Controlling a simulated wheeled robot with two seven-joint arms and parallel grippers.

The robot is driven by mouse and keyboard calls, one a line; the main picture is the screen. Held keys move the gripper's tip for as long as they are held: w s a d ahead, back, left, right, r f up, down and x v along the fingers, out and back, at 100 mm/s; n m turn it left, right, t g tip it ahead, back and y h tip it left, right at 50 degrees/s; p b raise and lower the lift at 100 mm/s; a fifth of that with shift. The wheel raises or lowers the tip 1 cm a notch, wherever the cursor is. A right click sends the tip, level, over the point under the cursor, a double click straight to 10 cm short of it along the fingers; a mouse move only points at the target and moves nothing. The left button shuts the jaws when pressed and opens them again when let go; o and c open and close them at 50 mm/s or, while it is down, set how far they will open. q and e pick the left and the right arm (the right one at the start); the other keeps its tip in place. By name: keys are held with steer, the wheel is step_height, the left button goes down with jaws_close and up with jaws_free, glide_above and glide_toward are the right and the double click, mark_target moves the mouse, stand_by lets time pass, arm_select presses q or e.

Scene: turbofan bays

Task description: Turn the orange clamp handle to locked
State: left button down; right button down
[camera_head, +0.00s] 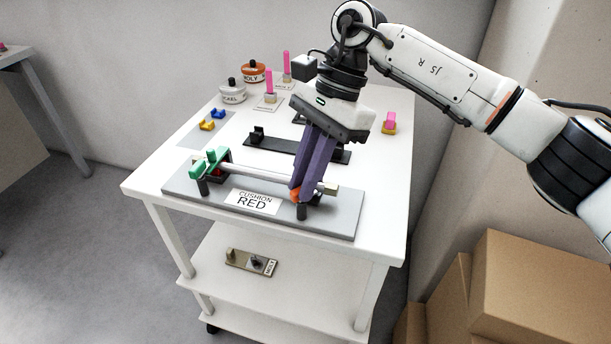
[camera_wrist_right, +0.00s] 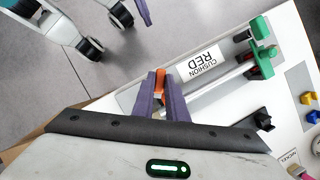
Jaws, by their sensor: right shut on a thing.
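The orange clamp handle (camera_head: 295,195) is at the right end of a pale rod on a grey fixture plate (camera_head: 335,222), mostly hidden by my gripper in the head view. My right gripper (camera_head: 301,192) reaches down from above, its purple fingers shut on the handle. In the right wrist view the orange handle (camera_wrist_right: 160,84) shows between the two purple fingers (camera_wrist_right: 160,95). Green clamp parts (camera_head: 209,162) stand at the rod's left end. A label (camera_head: 252,202) reading "CUSHION RED" lies on the plate.
Behind the plate lies a black bracket (camera_head: 285,147) on the white cart (camera_head: 150,176). Blue and yellow pieces, two jars (camera_head: 233,92) and pink-topped items stand farther back. Cardboard boxes (camera_head: 530,290) are at the right. A small part (camera_head: 250,262) lies on the lower shelf.

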steer(key=n, duration=0.2)
steer(key=shift+w+a+r+n+g+h+p, duration=0.1)
steer(key=shift+a+r+n+g+h+p, duration=0.05)
steer(key=shift+n+g+h+p, duration=0.2)
steer(key=n+h+p, duration=0.1)
steer(key=n, duration=0.2)
steer(key=shift+n+g, duration=0.25)
arm_select(q)
steer(key=shift+s+a+r, duration=0.3)
steer(key=shift+a+r, duration=0.05)
arm_select(e)
steer(key=shift+n+h, duration=0.35)
steer(key=shift+n, duration=0.15)
arm_select(q)
steer(key=shift+f, duration=0.1)
arm_select(e)
steer(key=c, duration=1.8)
jaws_free()
arm_select(q)
steer(key=shift+r, duration=0.2)
arm_select(e)
steer(key=shift+o, duration=0.2)
